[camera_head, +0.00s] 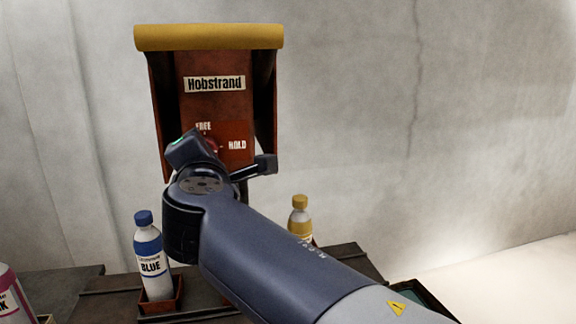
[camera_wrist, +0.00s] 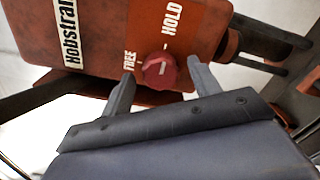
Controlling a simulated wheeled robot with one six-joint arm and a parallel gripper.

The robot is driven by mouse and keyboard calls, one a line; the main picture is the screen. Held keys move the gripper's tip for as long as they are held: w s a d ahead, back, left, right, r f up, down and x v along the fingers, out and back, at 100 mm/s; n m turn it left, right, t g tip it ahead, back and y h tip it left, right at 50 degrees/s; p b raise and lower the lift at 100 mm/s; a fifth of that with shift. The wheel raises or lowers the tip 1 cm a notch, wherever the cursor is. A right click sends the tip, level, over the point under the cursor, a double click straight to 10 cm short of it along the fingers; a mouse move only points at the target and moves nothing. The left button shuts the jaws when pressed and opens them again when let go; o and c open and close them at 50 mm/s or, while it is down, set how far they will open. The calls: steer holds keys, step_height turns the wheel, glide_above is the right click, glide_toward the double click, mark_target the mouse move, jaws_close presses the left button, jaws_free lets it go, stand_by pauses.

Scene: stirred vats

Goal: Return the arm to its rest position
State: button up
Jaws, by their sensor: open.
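My gripper (camera_wrist: 163,82) is open in the wrist view, its two fingers apart with nothing held between them. A round red knob (camera_wrist: 159,71) with a white mark shows just beyond and between the fingertips; I cannot tell whether they touch it. The knob sits on a rust-red panel (camera_wrist: 110,62) labelled FREE, HOLD and Hobstrand. In the head view my arm (camera_head: 265,250) reaches from the lower right up to this panel (camera_head: 213,105). My wrist there partly hides the knob and the FREE and HOLD area.
A blue-capped bottle labelled BLUE (camera_head: 148,255) stands in a small rust-coloured holder (camera_head: 160,308) left of my arm. A yellow-capped bottle (camera_head: 300,218) stands behind my arm, its lower part hidden. A pink bottle (camera_head: 12,295) is cut off at left. A pale wall (camera_head: 460,120) lies behind.

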steer(key=shift+s+d+n+p, duration=0.1)
steer(key=shift+s+n+p, duration=0.35)
steer(key=shift+n+p, duration=1.1)
steer(key=shift+s+d+n+p, duration=0.1)
steer(key=shift+s+n+p, duration=0.35)
steer(key=shift+n+p, duration=1.05)
steer(key=shift+s+d+n+p, duration=0.1)
steer(key=shift+s+n+p, duration=0.35)
steer(key=shift+n+p, duration=1.1)
